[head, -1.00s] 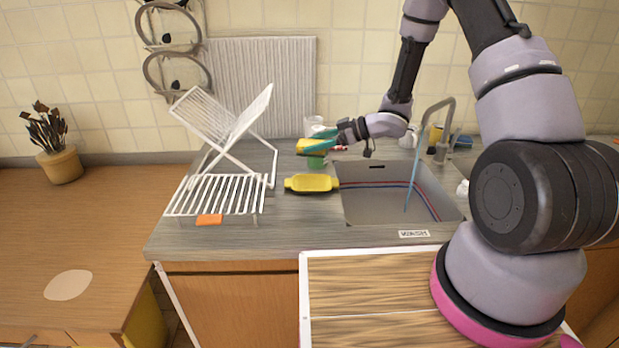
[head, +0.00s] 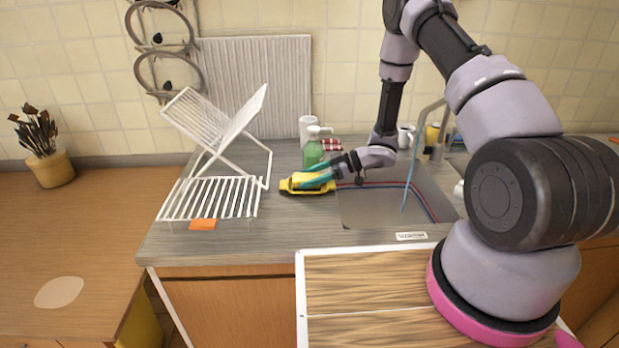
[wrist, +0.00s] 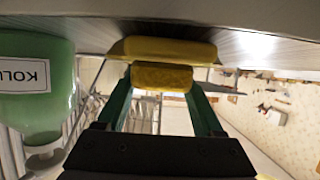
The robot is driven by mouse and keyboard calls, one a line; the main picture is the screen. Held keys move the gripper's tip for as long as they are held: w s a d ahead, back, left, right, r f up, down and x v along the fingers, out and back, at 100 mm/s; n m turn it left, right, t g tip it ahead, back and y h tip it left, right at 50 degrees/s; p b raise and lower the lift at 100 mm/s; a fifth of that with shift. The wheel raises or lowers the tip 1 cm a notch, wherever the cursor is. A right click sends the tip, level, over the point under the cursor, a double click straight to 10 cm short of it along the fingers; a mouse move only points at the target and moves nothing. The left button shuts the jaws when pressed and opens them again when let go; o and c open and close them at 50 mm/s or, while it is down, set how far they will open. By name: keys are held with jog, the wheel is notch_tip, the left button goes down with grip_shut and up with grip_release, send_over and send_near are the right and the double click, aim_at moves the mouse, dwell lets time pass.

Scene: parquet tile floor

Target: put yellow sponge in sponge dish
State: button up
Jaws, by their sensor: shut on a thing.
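The yellow sponge (wrist: 162,76) is between the teal fingers of my gripper (wrist: 160,100) in the wrist view. My gripper (head: 316,178) is shut on it, low over the counter left of the sink. The sponge (head: 309,177) shows in the head view at the fingertips. The yellow sponge dish (head: 287,187) lies on the counter there, partly hidden by sponge and fingers. In the wrist view, the dish (wrist: 175,47) shows just beyond the sponge, overlapping it. I cannot tell whether the sponge touches the dish.
A green soap bottle (head: 312,152) stands close behind my gripper, and shows large in the wrist view (wrist: 35,95). A white dish rack (head: 210,198) with an orange piece (head: 203,224) is at left. The sink (head: 380,207) is at right. The front counter is clear.

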jog(key=o, duration=1.5)
jog(key=shift+f, duration=0.1)
jog(key=shift+c, duration=0.2)
jog(key=shift+r, duration=0.2)
jog(key=v, duration=0.7)
jog(key=shift+s+d, duration=0.1)
jog(key=shift+d, duration=0.15)
